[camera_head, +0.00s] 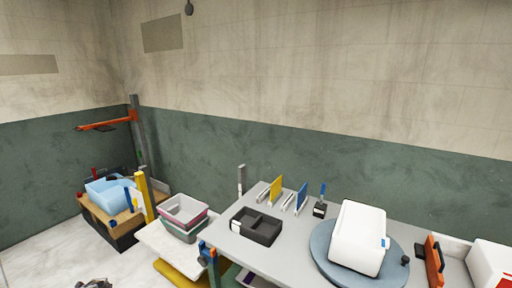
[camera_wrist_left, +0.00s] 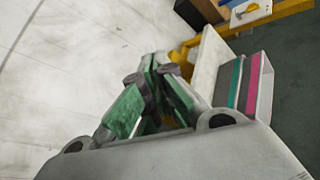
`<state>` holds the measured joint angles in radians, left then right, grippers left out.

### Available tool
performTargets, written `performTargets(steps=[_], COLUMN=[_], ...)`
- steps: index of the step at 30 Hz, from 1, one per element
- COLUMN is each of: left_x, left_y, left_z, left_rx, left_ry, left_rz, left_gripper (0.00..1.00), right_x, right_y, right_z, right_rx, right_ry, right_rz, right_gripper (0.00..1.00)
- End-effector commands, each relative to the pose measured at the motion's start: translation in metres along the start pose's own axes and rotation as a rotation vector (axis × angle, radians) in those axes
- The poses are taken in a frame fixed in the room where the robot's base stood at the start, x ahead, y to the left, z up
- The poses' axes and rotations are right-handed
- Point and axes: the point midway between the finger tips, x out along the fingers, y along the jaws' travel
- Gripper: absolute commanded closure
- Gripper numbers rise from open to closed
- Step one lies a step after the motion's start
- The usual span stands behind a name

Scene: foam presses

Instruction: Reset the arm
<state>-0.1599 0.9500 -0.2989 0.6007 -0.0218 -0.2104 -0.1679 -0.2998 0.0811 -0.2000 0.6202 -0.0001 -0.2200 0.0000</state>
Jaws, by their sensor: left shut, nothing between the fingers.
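My left gripper (camera_wrist_left: 155,70) shows in the left wrist view with green finger pads drawn together at the tips. It is shut and empty, over bare pale floor. In the head view only a small dark piece of the left gripper (camera_head: 97,284) shows at the bottom edge, left of the tables. My right gripper is not in view.
A grey table (camera_head: 228,247) holds a black divided tray (camera_head: 256,226) and a white box (camera_head: 358,238) on a blue-grey round plate (camera_head: 320,252). Stacked bins (camera_head: 184,212) stand on a low white table. A light blue bin (camera_head: 108,193) stands at left. Floor (camera_head: 50,262) is clear.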

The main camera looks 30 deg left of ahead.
Motion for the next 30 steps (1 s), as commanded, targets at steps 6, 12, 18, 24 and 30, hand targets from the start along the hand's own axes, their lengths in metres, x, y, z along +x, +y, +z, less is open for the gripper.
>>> performTargets(steps=[6,12,18,24,30], left_x=[-0.004,-0.007,-0.009,-0.013,-0.024], left_y=[0.022,0.034,0.071,0.122,0.195], left_z=[0.034,0.056,0.045,0.021,-0.015], left_rx=[-0.101,-0.168,-0.202,-0.227,-0.264], left_ry=[-0.037,-0.062,-0.055,-0.038,-0.012], left_rz=[0.023,0.034,0.072,0.127,0.206], left_gripper=[1.0,1.0,1.0,1.0,1.0], right_x=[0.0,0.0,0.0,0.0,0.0], right_y=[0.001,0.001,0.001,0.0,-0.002], right_z=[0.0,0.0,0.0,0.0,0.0], right_rx=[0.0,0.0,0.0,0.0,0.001], right_ry=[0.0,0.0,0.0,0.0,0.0], right_rz=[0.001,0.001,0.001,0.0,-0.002], right_gripper=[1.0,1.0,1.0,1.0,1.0])
